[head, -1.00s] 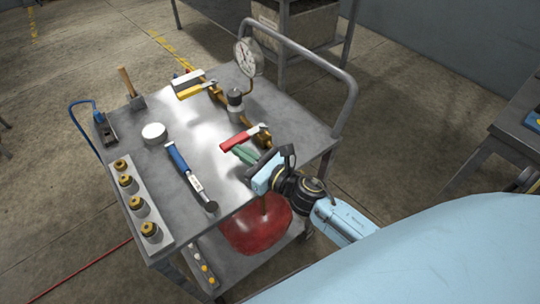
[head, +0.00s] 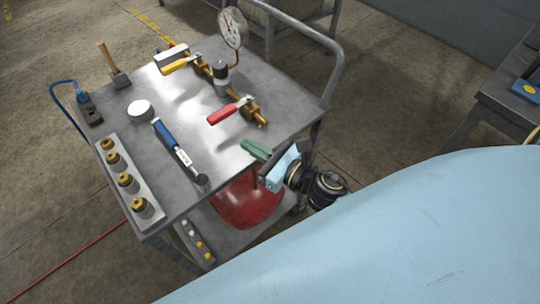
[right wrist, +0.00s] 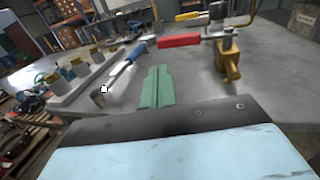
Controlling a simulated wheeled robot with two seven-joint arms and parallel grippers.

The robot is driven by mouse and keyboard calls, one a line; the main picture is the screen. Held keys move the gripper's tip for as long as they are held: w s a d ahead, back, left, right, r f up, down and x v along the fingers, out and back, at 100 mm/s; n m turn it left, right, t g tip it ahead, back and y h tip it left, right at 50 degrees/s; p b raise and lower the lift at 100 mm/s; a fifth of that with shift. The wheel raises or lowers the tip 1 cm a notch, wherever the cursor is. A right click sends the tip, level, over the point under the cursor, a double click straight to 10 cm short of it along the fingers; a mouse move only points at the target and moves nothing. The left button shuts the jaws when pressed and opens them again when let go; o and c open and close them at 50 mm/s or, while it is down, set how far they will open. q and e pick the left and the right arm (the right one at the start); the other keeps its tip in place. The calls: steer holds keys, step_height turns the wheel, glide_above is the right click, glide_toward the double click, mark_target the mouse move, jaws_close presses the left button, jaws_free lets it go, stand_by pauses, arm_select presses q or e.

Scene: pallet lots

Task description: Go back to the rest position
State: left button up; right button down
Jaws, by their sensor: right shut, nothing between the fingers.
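My right gripper (head: 256,151) shows in the head view at the right front edge of the metal cart (head: 215,130). Its green fingers are shut with nothing between them. They point toward the cart top and are apart from the red-handled valve (head: 222,114). In the right wrist view the shut green fingers (right wrist: 157,88) point at the cart top, between the blue-handled tool (right wrist: 128,62) and the red valve handle (right wrist: 180,41). My left gripper is not in view.
A brass pipe assembly with a yellow handle (head: 174,67) and a gauge (head: 233,28) stands at the cart's back. A holder (head: 116,172) with several brass fittings lies at the left. A red tank (head: 243,205) sits below. A bench (head: 495,95) stands at the right.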

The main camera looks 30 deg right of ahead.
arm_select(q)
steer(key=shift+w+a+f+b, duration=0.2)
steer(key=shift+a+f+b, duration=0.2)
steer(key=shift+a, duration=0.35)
arm_select(e)
steer(key=shift+s+a+v, duration=0.1)
steer(key=shift+a+v, duration=0.1)
steer(key=shift+v, duration=0.65)
steer(key=shift+s+a+v, duration=0.1)
steer(key=shift+a+v, duration=0.05)
steer(key=shift+v, duration=0.7)
steer(key=shift+s+a+v, duration=0.1)
steer(key=shift+a+v, duration=0.1)
steer(key=shift+v, duration=0.7)
